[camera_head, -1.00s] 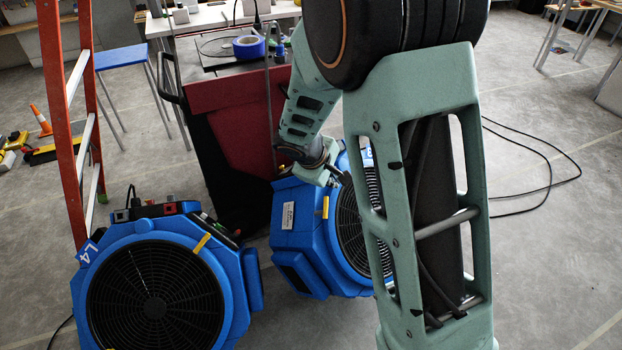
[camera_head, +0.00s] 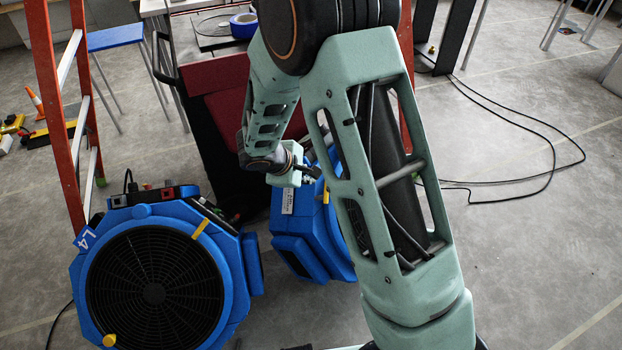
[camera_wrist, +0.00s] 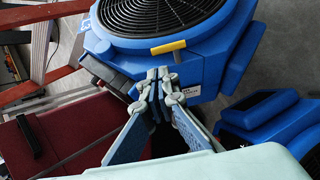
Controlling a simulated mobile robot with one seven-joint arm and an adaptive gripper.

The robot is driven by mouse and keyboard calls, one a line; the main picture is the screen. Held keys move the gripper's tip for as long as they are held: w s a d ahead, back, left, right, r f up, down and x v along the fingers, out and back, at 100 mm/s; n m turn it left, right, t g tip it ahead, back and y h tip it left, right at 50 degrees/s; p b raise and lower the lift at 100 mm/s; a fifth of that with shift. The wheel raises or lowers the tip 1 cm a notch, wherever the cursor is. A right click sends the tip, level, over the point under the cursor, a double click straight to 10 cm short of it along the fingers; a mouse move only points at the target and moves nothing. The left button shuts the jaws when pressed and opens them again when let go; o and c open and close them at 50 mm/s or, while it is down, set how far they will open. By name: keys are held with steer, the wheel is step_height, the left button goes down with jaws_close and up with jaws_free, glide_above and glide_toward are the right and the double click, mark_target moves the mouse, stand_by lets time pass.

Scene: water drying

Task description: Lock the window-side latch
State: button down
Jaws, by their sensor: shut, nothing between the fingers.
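Yellow latch-like tabs sit on two blue fans; I cannot tell which is the window-side latch. The front-left fan (camera_head: 247,262), marked L4, has one yellow tab (camera_head: 201,228) at its upper right rim and another (camera_head: 109,340) at its lower left. The second fan (camera_head: 296,245) stands behind my arm, partly hidden, with a yellow tab (camera_head: 326,196) on its edge. In the wrist view a yellow tab (camera_wrist: 168,47) lies across a fan's rim just beyond my fingertips, seemingly apart from them. My gripper (camera_wrist: 162,76) is shut and empty; it also shows in the head view (camera_head: 312,173).
An orange ladder (camera_head: 66,130) stands at the left. A dark red case (camera_head: 215,95) is behind the fans, with a table beyond it. Black cables (camera_head: 555,150) lie on the floor at right. The right-hand floor is otherwise largely open.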

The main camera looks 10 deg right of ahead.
mark_target(326, 186)
steer(key=b+x, duration=0.1)
steer(key=x, duration=1)
steer(key=shift+w+d+f+b, duration=0.15)
steer(key=shift+f+b, duration=0.15)
steer(key=shift+f, duration=0.05)
steer(key=shift+r+p, duration=0.15)
steer(key=shift+p, duration=0.15)
steer(key=shift+w, duration=0.1)
